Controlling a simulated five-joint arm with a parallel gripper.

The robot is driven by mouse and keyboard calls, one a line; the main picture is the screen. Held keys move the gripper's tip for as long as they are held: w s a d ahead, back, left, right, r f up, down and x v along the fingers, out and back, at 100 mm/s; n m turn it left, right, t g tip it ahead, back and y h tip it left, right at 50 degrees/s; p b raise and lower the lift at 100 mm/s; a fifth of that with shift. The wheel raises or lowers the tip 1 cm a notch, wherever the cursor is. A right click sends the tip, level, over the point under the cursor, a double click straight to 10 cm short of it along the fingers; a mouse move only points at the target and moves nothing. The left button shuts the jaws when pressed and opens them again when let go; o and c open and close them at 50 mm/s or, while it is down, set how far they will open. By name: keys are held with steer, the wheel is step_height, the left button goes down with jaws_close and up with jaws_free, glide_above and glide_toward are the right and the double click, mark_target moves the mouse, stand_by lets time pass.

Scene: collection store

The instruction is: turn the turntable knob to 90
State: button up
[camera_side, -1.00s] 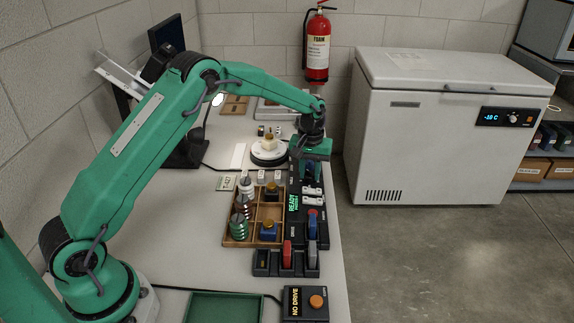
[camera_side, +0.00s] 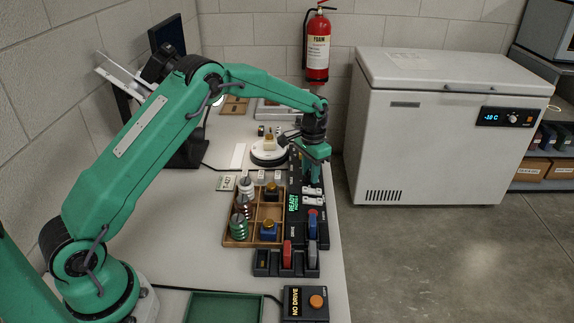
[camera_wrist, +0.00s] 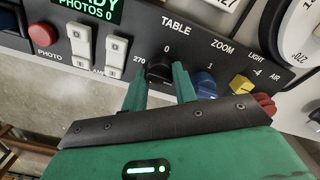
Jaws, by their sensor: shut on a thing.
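The turntable knob (camera_wrist: 159,72) is a dark round knob under the "TABLE" label on the black control panel (camera_wrist: 215,30). The marks 0 above it and 270 to its left can be read; no 90 mark shows. I cannot make out where the knob points. My gripper (camera_wrist: 160,86) is shut on it, one green finger on each side. In the side view my gripper (camera_side: 312,178) reaches down onto the far part of the panel and hides the knob. The round white turntable (camera_side: 257,160) stands left of it, with a small pale object on top.
Beside the knob are a blue ZOOM knob (camera_wrist: 205,84), a yellow LIGHT knob (camera_wrist: 242,85) and a red knob (camera_wrist: 265,102). White switches (camera_wrist: 117,47) and a red PHOTO button (camera_wrist: 42,35) sit left. A wooden tray (camera_side: 228,241) with several items lies nearby.

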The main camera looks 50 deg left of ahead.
steer(key=shift+s+a+f, duration=0.15)
steer(key=shift+a, duration=0.05)
steer(key=o, duration=1)
steer(key=shift+d, duration=0.1)
steer(key=shift+r, duration=0.9)
step_height(320, 180, up, 6)
steer(key=shift+f, duration=0.15)
steer(key=shift+r, duration=0.2)
